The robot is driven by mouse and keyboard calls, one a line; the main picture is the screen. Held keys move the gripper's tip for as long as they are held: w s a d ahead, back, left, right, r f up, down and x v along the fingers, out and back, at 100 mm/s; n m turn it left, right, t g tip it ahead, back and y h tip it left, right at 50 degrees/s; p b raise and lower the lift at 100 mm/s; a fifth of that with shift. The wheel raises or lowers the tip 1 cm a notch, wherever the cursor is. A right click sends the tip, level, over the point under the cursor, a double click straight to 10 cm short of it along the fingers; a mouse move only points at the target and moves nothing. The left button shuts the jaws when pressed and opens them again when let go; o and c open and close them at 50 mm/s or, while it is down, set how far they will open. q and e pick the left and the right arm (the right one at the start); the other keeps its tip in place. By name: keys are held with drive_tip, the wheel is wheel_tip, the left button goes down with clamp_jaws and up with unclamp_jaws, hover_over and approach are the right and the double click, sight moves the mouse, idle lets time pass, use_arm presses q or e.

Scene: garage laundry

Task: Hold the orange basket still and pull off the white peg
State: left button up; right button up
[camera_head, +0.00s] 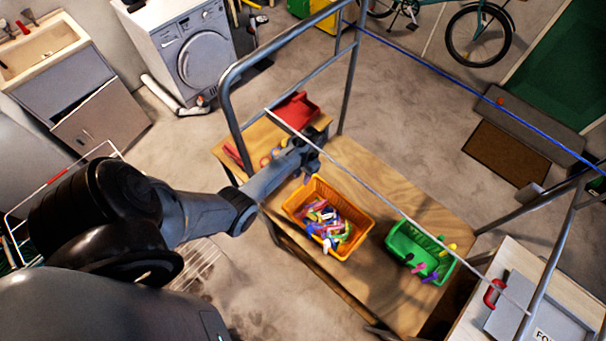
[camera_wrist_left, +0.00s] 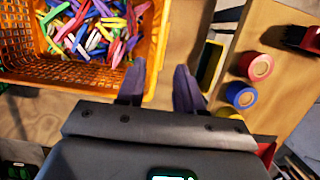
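The orange basket (camera_head: 364,238) stands on the wooden table, full of pegs of several colours. Its corner and near wall also show in the left wrist view (camera_wrist_left: 25,68). A white peg (camera_head: 328,246) shows at the basket's near side in the head view; I cannot tell whether it is clipped to the rim or lies inside. My left gripper (camera_head: 311,158) is above the table beyond the basket's far end. In the left wrist view its fingers (camera_wrist_left: 160,82) are apart with nothing between them, one close to the basket's corner; contact is unclear. My right gripper is not in view.
A green basket (camera_head: 399,243) with several pegs at its rim stands right of the orange one. A red tray (camera_head: 296,109) and tape rolls (camera_wrist_left: 256,66) lie at the table's far end. Metal frame rails (camera_head: 352,70) and a white line (camera_head: 375,190) cross above the table.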

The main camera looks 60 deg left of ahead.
sight(298, 190)
use_arm(q)
drive_tip(key=b+x, duration=0.3)
drive_tip(key=x, duration=0.1)
drive_tip(key=shift+f, duration=0.2)
drive_tip(key=shift+b+x, duration=1.15)
drive_tip(key=shift+x, duration=1.25)
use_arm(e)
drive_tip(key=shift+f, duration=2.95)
use_arm(q)
drive_tip(key=shift+s, duration=0.1)
clamp_jaws()
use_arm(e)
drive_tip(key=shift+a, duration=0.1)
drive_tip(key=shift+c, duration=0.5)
